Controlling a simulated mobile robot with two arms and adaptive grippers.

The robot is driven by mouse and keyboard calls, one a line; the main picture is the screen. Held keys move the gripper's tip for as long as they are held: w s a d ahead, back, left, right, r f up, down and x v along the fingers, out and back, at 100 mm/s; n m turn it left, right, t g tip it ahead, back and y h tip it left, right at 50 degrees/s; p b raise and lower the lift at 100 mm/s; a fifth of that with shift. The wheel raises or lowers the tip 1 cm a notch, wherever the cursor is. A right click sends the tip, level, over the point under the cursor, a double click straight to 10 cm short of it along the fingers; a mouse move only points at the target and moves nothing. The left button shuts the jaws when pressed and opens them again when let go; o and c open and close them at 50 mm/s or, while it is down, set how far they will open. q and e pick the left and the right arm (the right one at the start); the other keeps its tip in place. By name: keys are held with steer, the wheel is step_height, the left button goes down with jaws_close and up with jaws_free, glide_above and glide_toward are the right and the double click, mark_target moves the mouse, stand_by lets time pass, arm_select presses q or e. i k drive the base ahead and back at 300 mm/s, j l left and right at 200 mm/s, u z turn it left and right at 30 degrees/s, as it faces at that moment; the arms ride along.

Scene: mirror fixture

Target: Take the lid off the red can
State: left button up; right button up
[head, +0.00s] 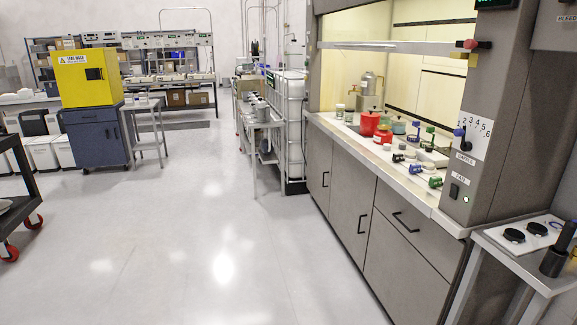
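A red can (369,124) stands on the white worktop of the fume hood at the right. A smaller red container (383,135) stands just in front of it and to its right. Something dark sits on top of the smaller one, but I cannot make out a lid clearly on either. Both are small in the head view. Neither of my grippers shows in this view.
The fume hood worktop (415,182) also holds jars, a metal vessel (368,88) and blue and green valve knobs (435,182). The glass sash is raised. A side table (520,250) stands at the right. The floor (220,235) ahead is clear; a black cart (20,190) is left.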

mark_target(368, 125)
steer(key=i+l+u, duration=0.1)
steer(key=i+u, duration=0.2)
steer(key=i, duration=1.8)
